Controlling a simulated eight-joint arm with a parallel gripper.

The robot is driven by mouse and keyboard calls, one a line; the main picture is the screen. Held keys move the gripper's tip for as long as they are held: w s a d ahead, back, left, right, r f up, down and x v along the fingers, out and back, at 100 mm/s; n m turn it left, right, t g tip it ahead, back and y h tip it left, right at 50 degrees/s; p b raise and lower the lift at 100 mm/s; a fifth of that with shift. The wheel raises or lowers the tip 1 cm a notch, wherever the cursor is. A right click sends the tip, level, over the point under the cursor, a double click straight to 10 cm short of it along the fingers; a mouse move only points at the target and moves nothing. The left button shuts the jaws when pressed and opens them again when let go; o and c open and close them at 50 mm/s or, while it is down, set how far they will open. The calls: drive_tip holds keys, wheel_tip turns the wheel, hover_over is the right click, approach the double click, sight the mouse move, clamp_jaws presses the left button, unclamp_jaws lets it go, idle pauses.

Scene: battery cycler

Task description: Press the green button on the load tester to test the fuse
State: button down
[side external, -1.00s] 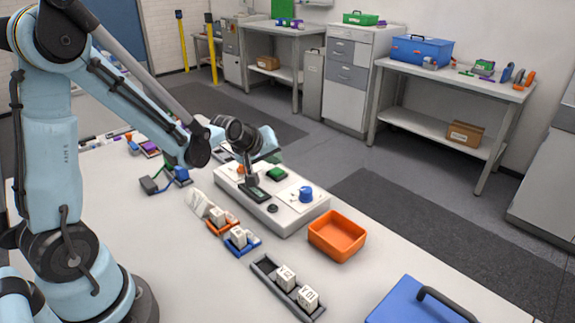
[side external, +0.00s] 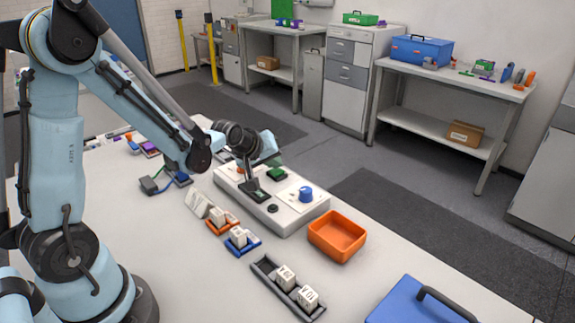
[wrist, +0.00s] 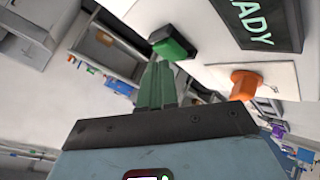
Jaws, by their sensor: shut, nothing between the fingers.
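The load tester (side external: 285,218) is a long pale box on the bench, in the middle of the side view. Its green button (side external: 277,174) is a dark-edged block on top; it also shows in the wrist view (wrist: 172,43). My gripper (wrist: 158,66) has green fingers, shut and empty, with the tips just beside the button in the wrist view. In the side view my gripper (side external: 275,161) hangs just above the button, partly hidden by my wrist. I cannot tell whether they touch. A dark screen (wrist: 258,18) reads "ADY", its start cut off.
An orange knob (wrist: 245,84) and a blue knob (side external: 306,194) stand on the tester. An orange bin (side external: 337,235) is to its right. Fuse-like blocks sit in orange (side external: 222,225), blue (side external: 243,247) and dark (side external: 266,268) holders in front. A blue case (side external: 415,303) is at lower right.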

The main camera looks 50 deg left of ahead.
sight(274, 172)
drive_tip(key=shift+f, duration=0.4)
idle(0.3)
drive_tip(key=shift+r, duration=0.95)
drive_tip(key=shift+r, duration=2.5)
